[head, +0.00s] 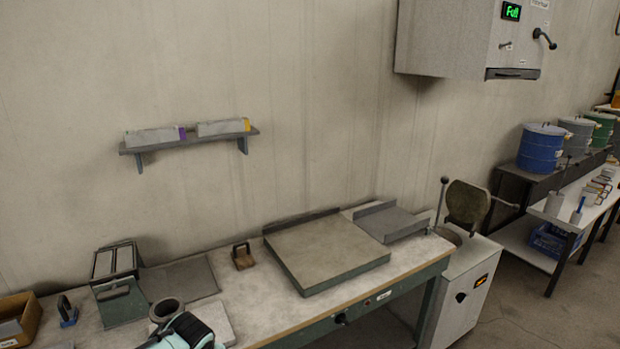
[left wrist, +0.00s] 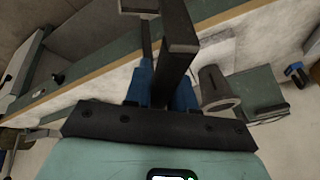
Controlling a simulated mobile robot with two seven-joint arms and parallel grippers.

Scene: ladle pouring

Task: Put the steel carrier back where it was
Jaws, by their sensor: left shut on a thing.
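My left gripper (head: 188,332) is at the bottom edge of the head view, low over the front of the bench. In the left wrist view its blue fingers (left wrist: 162,92) are shut on a dark metal bar, which I take for the steel carrier (left wrist: 178,50). The bar sticks out ahead of the fingers, and a thin rod beside it runs to a pale square end at the top edge. I cannot make out the held thing in the head view. My right gripper is in neither view.
A grey ring-shaped cup (head: 166,309) stands close by my left gripper. A dark mat (head: 178,279), a green rack (head: 115,262) and a wooden block (head: 243,257) are behind. A large green-edged platform (head: 325,250) fills the bench's right. A cardboard box (head: 18,320) is far left.

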